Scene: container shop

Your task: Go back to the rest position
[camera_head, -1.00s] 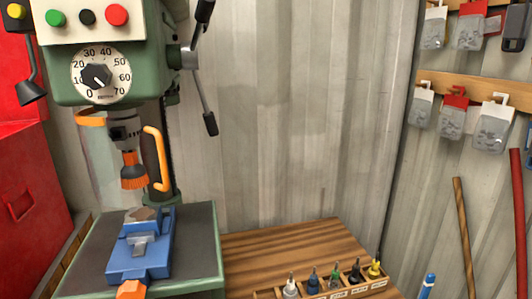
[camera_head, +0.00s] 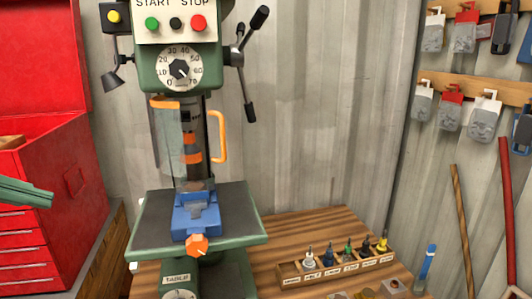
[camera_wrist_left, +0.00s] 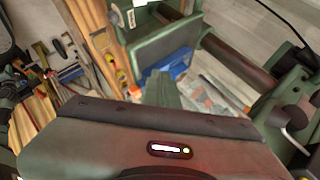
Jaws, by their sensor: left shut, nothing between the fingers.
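My left gripper (camera_head: 48,200) shows at the left edge of the head view as a dark green tapered tip, in front of the red tool cabinet. It is shut and empty. In the left wrist view its green fingers (camera_wrist_left: 164,90) show together above the dark wrist housing. It is apart from the green drill press (camera_head: 180,68) and the blue vise (camera_head: 196,215). My right gripper is in neither view.
The drill press has a green table (camera_head: 240,215), a side lever (camera_head: 245,75) and a guard with an orange handle (camera_head: 219,137). A wooden bit rack (camera_head: 290,270) stands on the bench. The red tool cabinet (camera_head: 90,190) is at left. Tools hang at right.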

